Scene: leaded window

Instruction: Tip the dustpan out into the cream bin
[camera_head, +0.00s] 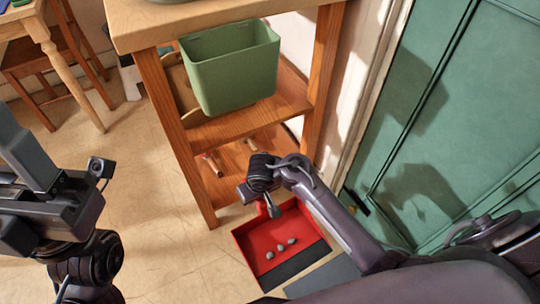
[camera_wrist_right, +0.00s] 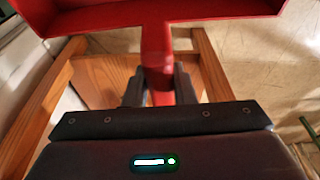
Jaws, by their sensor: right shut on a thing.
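A red dustpan (camera_head: 262,242) with a dark front lip is low over or on the floor in the head view. It holds three grey pebble-like lumps (camera_head: 281,248). My right gripper (camera_head: 270,208) is at its handle end. In the right wrist view, the gripper's fingers (camera_wrist_right: 160,88) are closed on the red handle (camera_wrist_right: 157,62). No cream bin shows; a green bin (camera_head: 235,75) stands upright on the wooden stand's shelf, above and left of the dustpan. My left gripper (camera_head: 35,165) is at the left edge, away from these things, and its jaws are unclear.
The wooden stand (camera_head: 175,130) has a top, a shelf and a lower level with small items, partly hidden. A green panelled door (camera_head: 440,110) is at the right. A grey flat piece (camera_head: 325,278) lies by the pan.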

